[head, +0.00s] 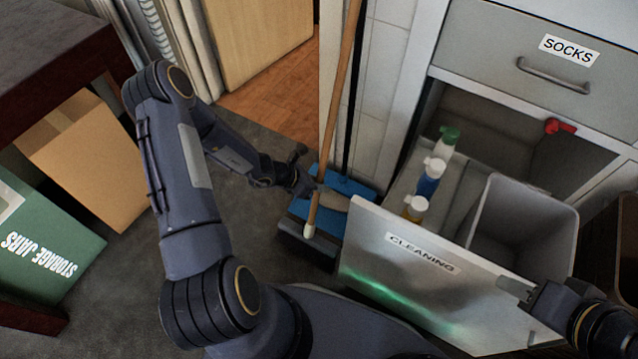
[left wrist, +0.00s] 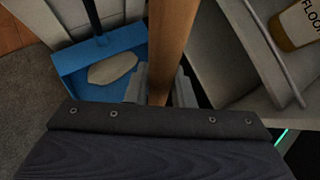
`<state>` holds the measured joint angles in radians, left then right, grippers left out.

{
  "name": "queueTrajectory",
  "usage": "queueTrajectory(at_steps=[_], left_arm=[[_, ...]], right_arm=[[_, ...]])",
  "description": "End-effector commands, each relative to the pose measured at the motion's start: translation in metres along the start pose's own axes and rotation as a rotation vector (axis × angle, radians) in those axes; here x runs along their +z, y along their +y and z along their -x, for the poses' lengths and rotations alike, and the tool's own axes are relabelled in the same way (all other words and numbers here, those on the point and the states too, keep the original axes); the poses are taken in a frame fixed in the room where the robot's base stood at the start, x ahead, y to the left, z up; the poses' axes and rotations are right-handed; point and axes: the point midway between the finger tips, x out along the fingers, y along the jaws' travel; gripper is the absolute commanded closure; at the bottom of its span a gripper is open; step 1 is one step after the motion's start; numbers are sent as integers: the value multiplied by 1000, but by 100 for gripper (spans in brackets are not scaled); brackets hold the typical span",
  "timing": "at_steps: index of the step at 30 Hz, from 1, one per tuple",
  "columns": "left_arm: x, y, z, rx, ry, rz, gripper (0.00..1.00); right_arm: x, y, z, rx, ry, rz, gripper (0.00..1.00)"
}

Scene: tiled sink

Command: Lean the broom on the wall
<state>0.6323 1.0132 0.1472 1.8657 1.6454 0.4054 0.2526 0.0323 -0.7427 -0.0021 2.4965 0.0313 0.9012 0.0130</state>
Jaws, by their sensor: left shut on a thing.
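The broom's wooden handle (head: 336,110) runs from the top edge of the head view down to a pale tip beside a dark block, probably the broom head (head: 306,246). My left gripper (head: 312,188) is shut on the handle near its lower part. In the left wrist view the handle (left wrist: 171,45) stands between the two fingers (left wrist: 159,88). The handle's upper end is out of view. The wall (head: 381,95) is behind and right of the handle; contact cannot be told. My right gripper (head: 516,288) is by the open drawer's front; its jaw state is unclear.
A blue dustpan (head: 345,187) with a dark upright handle is behind the broom. The open cleaning drawer (head: 400,262) holds several bottles and a grey bin (head: 525,222). A cardboard box (head: 85,150) and a green storage box (head: 45,240) stand left. Dark floor lies between.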

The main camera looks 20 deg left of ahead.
Motion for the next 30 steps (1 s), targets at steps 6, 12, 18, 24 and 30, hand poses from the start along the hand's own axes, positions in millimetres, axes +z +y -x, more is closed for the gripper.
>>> queueTrajectory(at_steps=[6,12,18,24,30], left_arm=[[-1,-1,-2,-2,-1,-2,100],[-2,-1,-2,-3,0,-1,71],[-2,0,-2,-2,0,-1,53],[-2,0,-1,-1,3,0,53],[1,0,23,2,1,-1,53]], right_arm=[[1,1,-2,0,0,0,64],[1,1,-2,0,0,0,64],[1,1,-2,0,0,0,64],[1,1,-1,0,0,0,64],[-4,-4,8,0,0,0,64]])
